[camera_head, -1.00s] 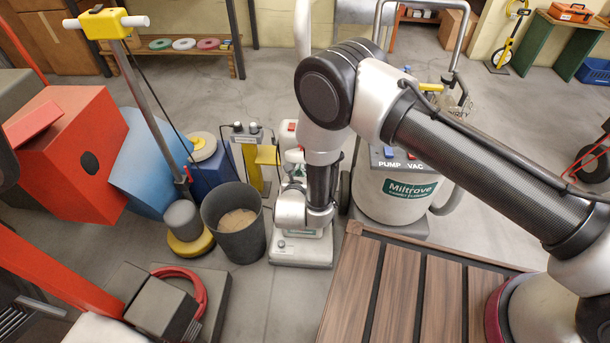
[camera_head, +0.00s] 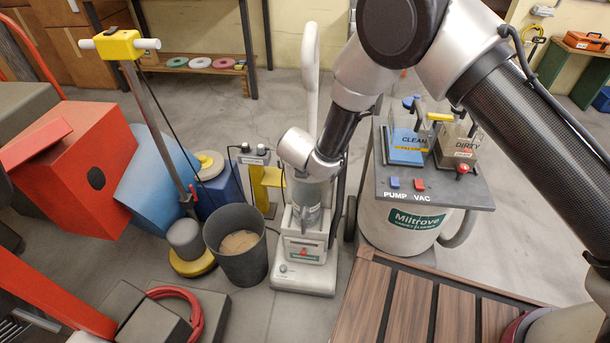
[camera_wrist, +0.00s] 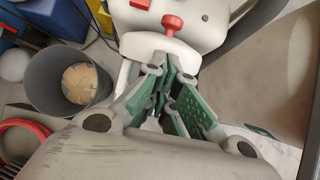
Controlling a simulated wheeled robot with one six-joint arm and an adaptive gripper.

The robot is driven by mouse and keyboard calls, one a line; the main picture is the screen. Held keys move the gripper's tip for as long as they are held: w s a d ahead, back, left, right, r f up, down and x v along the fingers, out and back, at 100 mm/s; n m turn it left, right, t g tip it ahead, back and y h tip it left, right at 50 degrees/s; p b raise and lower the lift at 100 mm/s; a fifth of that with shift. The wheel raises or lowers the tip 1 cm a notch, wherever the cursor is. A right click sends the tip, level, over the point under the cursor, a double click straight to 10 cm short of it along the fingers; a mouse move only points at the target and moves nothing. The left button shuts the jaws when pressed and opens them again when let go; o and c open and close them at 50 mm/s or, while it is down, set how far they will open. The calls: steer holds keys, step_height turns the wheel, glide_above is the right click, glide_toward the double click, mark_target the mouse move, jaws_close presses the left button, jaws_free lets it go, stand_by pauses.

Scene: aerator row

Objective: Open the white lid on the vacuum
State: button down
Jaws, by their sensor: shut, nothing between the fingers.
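The upright white vacuum (camera_head: 305,276) stands on the floor at the middle of the head view. Beyond the fingertips is the vacuum's white body (camera_wrist: 150,47) with a red knob (camera_wrist: 173,23). I cannot tell whether the fingertips touch it, nor make out the lid's edge clearly.
A dark bucket (camera_head: 244,267) stands close left of the vacuum. A Miltrove tank machine (camera_head: 380,224) with a grey control panel stands close right. A slatted wooden platform (camera_head: 408,308) lies at front right. The floor in front of the vacuum is clear.

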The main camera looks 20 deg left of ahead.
steer(key=shift+w+r, duration=0.2)
steer(key=shift+w, duration=0.15)
steer(key=shift+a, duration=0.1)
stand_by(0.4)
